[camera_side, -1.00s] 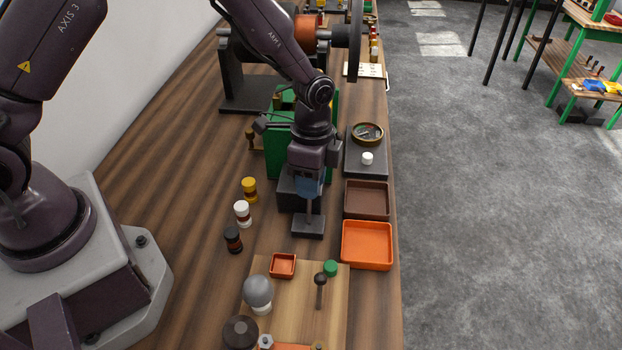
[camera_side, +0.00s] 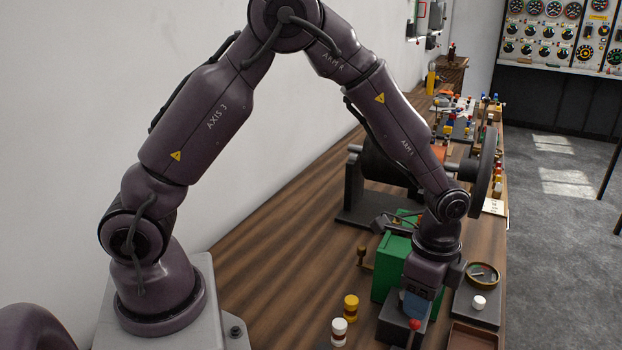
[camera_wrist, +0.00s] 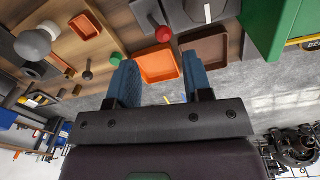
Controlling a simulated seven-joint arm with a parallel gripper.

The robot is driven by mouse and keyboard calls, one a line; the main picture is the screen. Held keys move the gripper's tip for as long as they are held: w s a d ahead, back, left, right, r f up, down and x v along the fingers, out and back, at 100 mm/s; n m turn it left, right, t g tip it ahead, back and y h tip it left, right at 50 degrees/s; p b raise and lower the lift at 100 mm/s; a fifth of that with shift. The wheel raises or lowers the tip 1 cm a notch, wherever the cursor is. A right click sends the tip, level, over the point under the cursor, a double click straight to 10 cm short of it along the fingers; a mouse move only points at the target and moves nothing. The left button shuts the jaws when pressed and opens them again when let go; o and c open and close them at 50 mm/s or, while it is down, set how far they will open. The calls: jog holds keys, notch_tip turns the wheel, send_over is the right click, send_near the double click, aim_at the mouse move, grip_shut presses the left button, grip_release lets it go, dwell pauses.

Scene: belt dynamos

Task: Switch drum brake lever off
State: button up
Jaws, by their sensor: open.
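A lever with a red knob (camera_side: 414,325) stands directly below my gripper (camera_side: 415,308) in the side view. It is probably the drum brake lever; no label on it can be read. In the wrist view the red knob (camera_wrist: 164,33) is on a metal stem rising from a dark base (camera_wrist: 150,14). My gripper (camera_wrist: 161,76) has its two blue fingers apart with nothing between them. The knob appears beyond the fingertips, roughly in line with the gap; the exact distance is unclear. In the side view the lever's lower part is cut off by the frame.
A green box (camera_side: 391,265) stands close beside my gripper, with the large drum machine (camera_side: 383,165) behind. A grey plate with a round dish (camera_side: 483,274) and a white knob (camera_side: 479,302) lies right. Yellow (camera_side: 351,307) and white (camera_side: 338,331) capped posts stand left. An orange tray (camera_wrist: 158,65) is nearby.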

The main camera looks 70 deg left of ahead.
notch_tip(320, 180, up, 7)
jog(key=s+a+r+n+t, duration=0.2)
jog(key=s+a+r+n, duration=0.2)
jog(key=s, duration=0.4)
jog(key=s+a+r+n+t, duration=0.2)
jog(key=s+a+r+n, duration=0.2)
jog(key=s+r+n, duration=0.2)
jog(key=shift+s+r+n, duration=0.3)
jog(key=shift+s+r, duration=0.8)
